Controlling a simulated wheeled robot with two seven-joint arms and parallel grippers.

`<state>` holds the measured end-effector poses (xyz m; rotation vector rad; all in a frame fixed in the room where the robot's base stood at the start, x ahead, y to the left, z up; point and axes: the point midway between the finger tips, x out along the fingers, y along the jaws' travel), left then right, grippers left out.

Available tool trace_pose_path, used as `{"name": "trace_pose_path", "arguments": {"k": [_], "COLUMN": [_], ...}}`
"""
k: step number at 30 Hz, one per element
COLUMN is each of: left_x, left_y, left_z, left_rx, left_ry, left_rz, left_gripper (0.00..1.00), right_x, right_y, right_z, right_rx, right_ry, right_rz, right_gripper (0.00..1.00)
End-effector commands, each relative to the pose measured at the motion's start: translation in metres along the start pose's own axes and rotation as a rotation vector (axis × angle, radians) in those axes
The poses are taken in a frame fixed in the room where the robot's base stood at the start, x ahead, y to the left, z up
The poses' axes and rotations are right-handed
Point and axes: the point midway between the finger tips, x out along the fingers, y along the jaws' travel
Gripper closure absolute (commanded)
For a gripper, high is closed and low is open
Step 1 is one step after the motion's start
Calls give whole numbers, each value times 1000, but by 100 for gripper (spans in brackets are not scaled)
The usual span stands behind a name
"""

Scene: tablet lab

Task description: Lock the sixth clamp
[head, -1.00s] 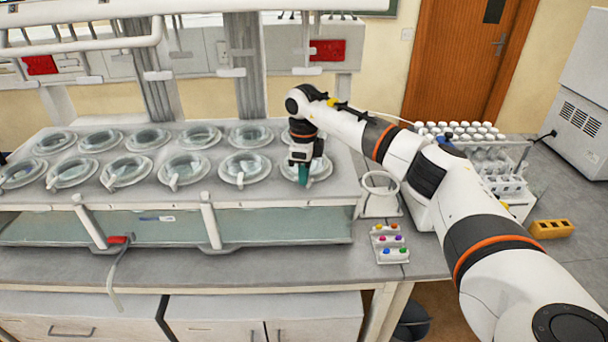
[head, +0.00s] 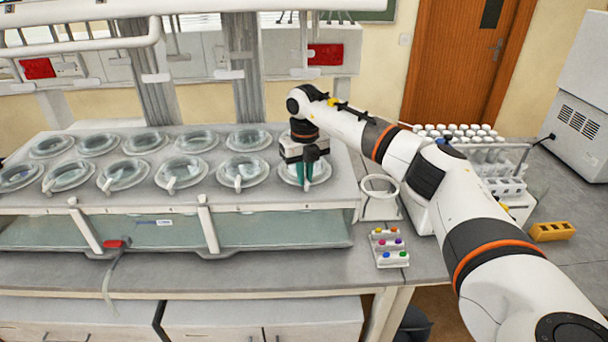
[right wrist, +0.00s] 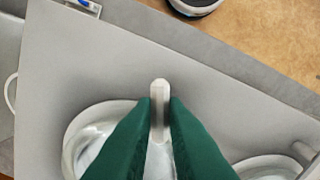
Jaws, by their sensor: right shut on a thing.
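The bath (head: 290,205) has two rows of round lidded openings with pale clamp handles on the front row. My right gripper (head: 304,181) is over the lid (head: 322,175) at the right end of the front row, with its green fingers pointing down. In the right wrist view, the gripper (right wrist: 160,108) is shut on a white clamp handle (right wrist: 160,88), which stands between the two fingertips. The fingers hide much of the round lid (right wrist: 88,125) below. My left gripper is not in view.
A white ring holder (head: 380,186) stands right of the bath, with a small rack of coloured pieces (head: 388,246) in front of it. Racks of white-capped bottles (head: 465,133) stand farther right. A rail with white posts (head: 208,228) runs along the bath's front.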

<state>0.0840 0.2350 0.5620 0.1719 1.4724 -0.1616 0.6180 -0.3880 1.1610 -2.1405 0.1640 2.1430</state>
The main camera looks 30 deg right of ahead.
Motion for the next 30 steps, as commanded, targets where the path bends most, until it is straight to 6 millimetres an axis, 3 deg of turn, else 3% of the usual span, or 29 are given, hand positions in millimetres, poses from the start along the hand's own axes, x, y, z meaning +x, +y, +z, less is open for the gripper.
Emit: {"name": "trace_pose_path", "arguments": {"k": [15, 30], "left_x": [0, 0], "left_y": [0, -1], "left_z": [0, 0], "left_rx": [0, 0], "left_ry": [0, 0], "left_rz": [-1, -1], "left_gripper": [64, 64], "right_x": [-2, -2], "right_y": [4, 5], "right_z": [0, 0], "right_rx": [346, 415], "right_ry": [5, 7], "right_rz": [-2, -3], "right_gripper": [100, 100]}}
